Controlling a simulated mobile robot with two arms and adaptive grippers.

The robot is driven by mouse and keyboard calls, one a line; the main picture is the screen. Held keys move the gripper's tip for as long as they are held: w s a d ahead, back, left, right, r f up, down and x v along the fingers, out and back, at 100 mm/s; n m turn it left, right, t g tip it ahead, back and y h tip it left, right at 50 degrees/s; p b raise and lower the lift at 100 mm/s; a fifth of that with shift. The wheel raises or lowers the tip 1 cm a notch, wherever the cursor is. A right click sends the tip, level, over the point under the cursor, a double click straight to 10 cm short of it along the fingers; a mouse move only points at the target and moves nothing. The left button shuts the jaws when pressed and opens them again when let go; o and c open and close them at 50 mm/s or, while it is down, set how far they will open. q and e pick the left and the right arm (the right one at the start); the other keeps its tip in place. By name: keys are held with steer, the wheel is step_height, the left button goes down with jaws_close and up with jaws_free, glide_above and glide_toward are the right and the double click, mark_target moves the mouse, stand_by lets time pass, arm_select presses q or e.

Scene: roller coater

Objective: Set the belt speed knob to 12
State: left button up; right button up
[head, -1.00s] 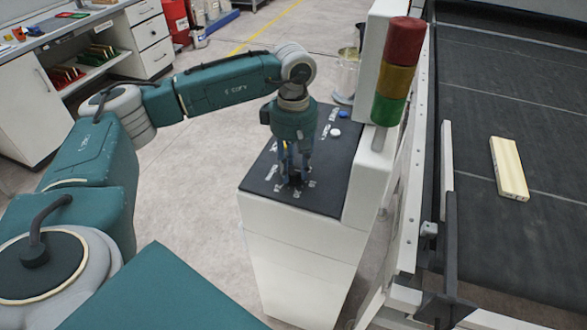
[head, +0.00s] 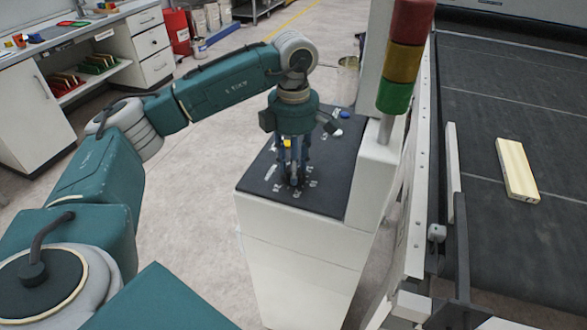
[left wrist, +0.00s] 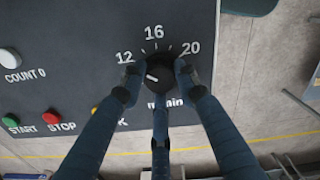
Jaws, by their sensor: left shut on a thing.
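The belt speed knob (left wrist: 159,72) is black and round on the dark panel, with the printed marks 12, 16 and 20 around it and part of "m/min" below. A small white line on it lies left of its middle, toward the lower left in the left wrist view. My left gripper (left wrist: 158,76) is shut on the knob, with a fingertip on each side and a third finger below. In the head view my left gripper (head: 294,184) points down at the near end of the panel (head: 325,200) and hides the knob. My right gripper is not in view.
The panel also has a white COUNT button (left wrist: 9,58), a green START button (left wrist: 9,121) and a red STOP button (left wrist: 53,116). A red, amber and green signal tower (head: 405,55) stands beside the panel. A pale board (head: 517,169) lies on the dark belt (head: 490,110).

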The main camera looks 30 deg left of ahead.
arm_select(q)
steer(key=shift+w+r+n, duration=0.1)
steer(key=shift+n, duration=0.4)
steer(key=o, duration=1.2)
steer(key=shift+c, duration=0.2)
steer(key=shift+r, duration=0.1)
step_height(320, 180, up, 12)
